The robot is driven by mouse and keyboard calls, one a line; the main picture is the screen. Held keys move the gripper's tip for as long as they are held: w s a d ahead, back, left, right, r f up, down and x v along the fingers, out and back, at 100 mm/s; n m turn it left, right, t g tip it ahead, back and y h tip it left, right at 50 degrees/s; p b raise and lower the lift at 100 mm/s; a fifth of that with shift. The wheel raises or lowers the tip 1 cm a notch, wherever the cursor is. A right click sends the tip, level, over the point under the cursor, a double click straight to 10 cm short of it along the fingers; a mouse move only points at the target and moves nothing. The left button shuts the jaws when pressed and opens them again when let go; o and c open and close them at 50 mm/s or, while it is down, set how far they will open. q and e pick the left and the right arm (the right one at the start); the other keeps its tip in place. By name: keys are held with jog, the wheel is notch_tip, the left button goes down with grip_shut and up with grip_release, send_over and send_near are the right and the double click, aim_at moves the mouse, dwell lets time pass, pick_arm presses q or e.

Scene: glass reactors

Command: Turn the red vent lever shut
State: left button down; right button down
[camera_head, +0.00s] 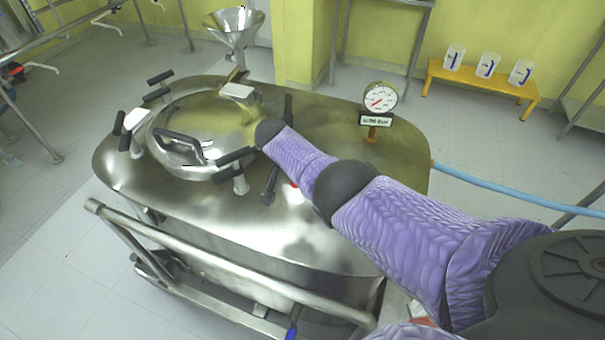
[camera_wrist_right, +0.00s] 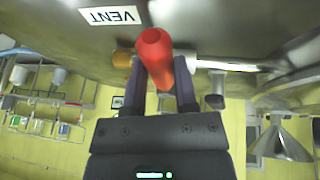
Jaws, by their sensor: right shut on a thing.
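The red vent lever (camera_wrist_right: 153,48) stands out in the right wrist view, in front of a short pipe fitting (camera_wrist_right: 205,62) near a white VENT label (camera_wrist_right: 113,16). My right gripper (camera_wrist_right: 163,85) has its two dark fingers on either side of the lever and is shut on it. In the head view my purple right arm reaches over the steel reactor (camera_head: 220,225) and hides most of the lever and gripper. Only a small red spot (camera_head: 294,184) shows beside the arm. My left gripper is in neither view.
The reactor's round lid (camera_head: 200,120) with black-handled clamps lies left of my arm. A pressure gauge (camera_head: 380,97) stands on the right of the top. A steel funnel (camera_head: 235,30) rises behind. A blue hose (camera_head: 500,188) runs off right. A yellow bench (camera_head: 480,82) holds beakers.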

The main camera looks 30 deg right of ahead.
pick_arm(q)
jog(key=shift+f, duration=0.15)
pick_arm(e)
jog(key=shift+w, duration=0.1)
jog(key=shift+c, duration=2)
grip_release()
pick_arm(q)
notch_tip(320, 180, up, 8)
jog(key=p, duration=0.7)
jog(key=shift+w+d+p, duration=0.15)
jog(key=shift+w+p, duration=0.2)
jog(key=shift+p, duration=0.05)
pick_arm(e)
jog(key=v, duration=1)
jog(key=shift+w, duration=0.15)
